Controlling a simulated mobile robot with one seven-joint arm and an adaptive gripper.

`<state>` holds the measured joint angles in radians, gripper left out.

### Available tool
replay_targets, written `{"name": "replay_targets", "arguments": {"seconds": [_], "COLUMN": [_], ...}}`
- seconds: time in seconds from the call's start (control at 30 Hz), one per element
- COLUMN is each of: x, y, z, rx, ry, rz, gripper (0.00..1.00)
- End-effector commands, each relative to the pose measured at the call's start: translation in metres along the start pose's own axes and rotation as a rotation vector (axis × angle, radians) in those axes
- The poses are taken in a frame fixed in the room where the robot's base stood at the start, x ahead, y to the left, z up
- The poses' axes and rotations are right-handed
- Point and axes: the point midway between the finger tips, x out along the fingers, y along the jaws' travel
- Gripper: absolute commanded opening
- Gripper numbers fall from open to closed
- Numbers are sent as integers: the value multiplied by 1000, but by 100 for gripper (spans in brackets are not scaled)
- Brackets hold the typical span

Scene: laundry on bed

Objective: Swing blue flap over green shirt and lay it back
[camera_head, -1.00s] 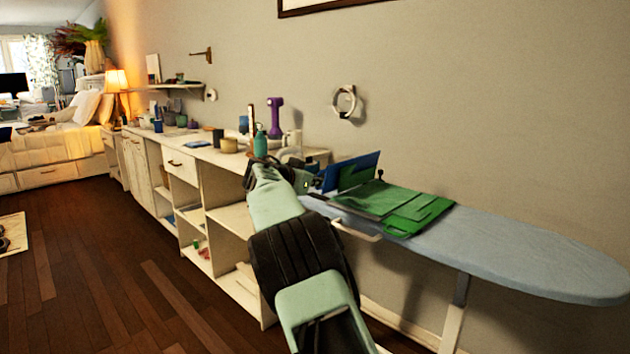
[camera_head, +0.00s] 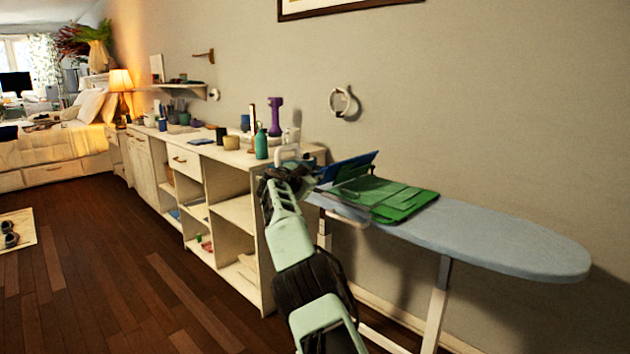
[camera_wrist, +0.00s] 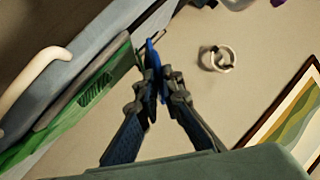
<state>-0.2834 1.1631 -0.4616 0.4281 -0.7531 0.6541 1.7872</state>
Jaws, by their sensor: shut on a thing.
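The green shirt (camera_head: 400,201) lies folded on the left part of the grey-blue ironing board (camera_head: 510,243). The blue flap (camera_head: 347,164) stands raised and slanted at the shirt's left end, its upper edge above the board. My gripper (camera_head: 312,182) is at the flap's left side, partly hidden behind my wrist in the head view. In the wrist view my gripper (camera_wrist: 157,82) is shut on the blue flap (camera_wrist: 151,52), which shows as a thin strip between the fingertips. The green shirt (camera_wrist: 98,90) lies left of the fingers there.
A white shelf unit (camera_head: 240,180) stands left of the board, with a teal bottle (camera_head: 261,145) and a purple dumbbell (camera_head: 275,118) on top. A wall ring (camera_head: 340,102) hangs above the board. The board's right half is clear.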

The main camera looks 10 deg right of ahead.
Motion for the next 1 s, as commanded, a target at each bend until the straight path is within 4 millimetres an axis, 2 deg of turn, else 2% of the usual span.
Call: {"name": "replay_targets", "arguments": {"seconds": [0.77,0.8,0.9,0.93,1.0], "x": [6,6,6,6,6], "y": [-2,-2,-2,-2,-2], "z": [0,0,0,0,0], "rx": [35,35,35,35,35], "ry": [10,10,10,10,10], "rz": [-15,-15,-15,-15,-15], "gripper": [0,10,21,24,24]}}
